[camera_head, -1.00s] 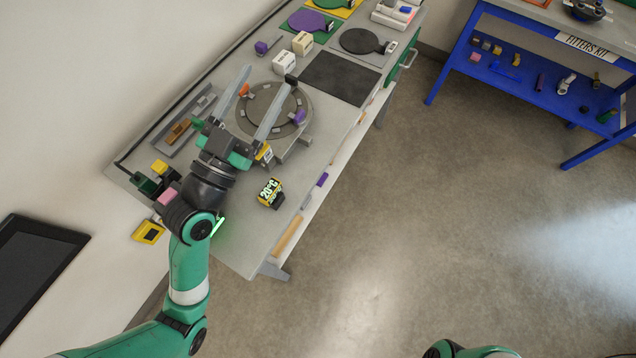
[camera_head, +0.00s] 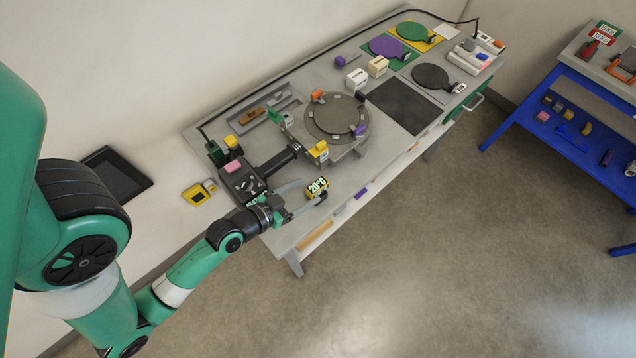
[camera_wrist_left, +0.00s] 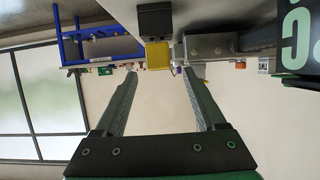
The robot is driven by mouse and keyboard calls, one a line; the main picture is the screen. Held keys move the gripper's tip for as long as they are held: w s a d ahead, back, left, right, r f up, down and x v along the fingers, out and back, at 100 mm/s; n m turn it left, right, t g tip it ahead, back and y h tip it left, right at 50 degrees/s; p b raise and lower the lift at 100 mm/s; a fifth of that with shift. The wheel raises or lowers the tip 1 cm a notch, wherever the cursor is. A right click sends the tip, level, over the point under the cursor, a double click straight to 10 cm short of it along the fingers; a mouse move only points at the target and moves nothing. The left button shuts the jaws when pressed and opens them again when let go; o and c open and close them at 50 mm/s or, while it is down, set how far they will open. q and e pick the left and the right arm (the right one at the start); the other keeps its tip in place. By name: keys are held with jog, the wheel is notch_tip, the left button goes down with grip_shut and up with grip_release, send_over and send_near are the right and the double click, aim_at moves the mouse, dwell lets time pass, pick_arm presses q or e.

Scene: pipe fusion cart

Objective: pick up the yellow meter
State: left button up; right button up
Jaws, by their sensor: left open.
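In the left wrist view the open, empty fingers (camera_wrist_left: 160,73) point at a yellow block with a black part (camera_wrist_left: 158,55), apparently the meter, which shows just beyond and between the tips. Contact cannot be told. My right gripper is not in view.
A round grey clamp fixture (camera_head: 337,118) stands behind the meter. A black box with a pink block (camera_head: 240,178) is left of it, close to my left wrist. A dark mat (camera_head: 404,106) lies further right. A blue bench (camera_head: 560,115) stands across clear floor.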

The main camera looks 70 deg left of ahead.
aim_at(325, 182)
pick_arm(q)
jog(key=b+x, duration=0.1)
jog(key=x, duration=0.7)
jog(key=shift+w+a+f, duration=0.1)
jog(key=shift+w+f, duration=0.15)
jog(key=shift+w, duration=0.05)
grip_shut()
